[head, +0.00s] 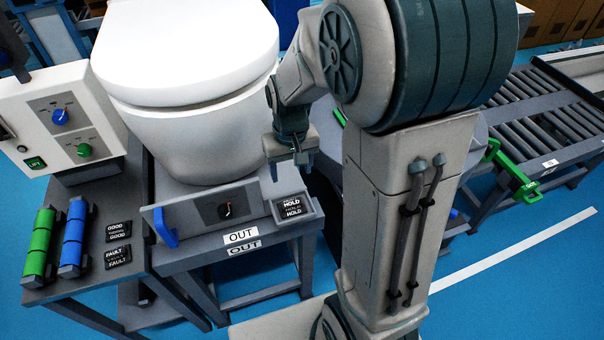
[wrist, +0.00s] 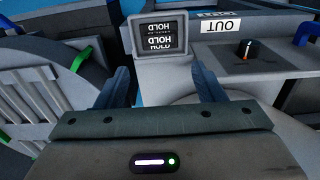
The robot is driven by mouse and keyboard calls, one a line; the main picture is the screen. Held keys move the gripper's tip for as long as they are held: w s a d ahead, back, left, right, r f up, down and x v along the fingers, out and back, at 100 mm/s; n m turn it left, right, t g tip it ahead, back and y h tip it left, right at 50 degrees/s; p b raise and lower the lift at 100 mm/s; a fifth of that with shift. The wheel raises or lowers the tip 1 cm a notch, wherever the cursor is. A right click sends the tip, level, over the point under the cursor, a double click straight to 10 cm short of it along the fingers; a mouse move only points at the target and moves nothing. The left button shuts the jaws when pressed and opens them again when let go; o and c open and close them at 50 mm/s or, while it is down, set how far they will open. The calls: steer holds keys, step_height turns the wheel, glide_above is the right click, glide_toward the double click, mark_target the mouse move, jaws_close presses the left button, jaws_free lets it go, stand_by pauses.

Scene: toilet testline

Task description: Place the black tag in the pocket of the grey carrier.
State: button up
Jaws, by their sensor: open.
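A black tag marked HOLD (head: 293,207) lies inside the raised grey rim of the pocket (head: 317,208) at the front right of the grey carrier (head: 190,190) that bears the toilet. In the wrist view, the HOLD tag (wrist: 160,40) sits within the grey pocket frame (wrist: 133,62). Two more black tags, GOOD (head: 118,232) and FAULT (head: 118,256), lie on the dark side table. My gripper (head: 290,170) is open above and behind the pocket, apart from the tag. Its fingers also show in the wrist view (wrist: 162,88), with nothing between them.
A white toilet (head: 190,60) stands on the carrier. A dial panel (head: 225,208) and blue handle (head: 165,228) are at its front. Green and blue cylinders (head: 55,240) and a control box (head: 65,120) are at left. A roller conveyor (head: 530,110) is at right.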

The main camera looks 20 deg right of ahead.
steer(key=s+r+t, duration=0.3)
steer(key=s+r, duration=0.8)
steer(key=s, duration=0.2)
steer(key=shift+s, duration=0.3)
stand_by(0.6)
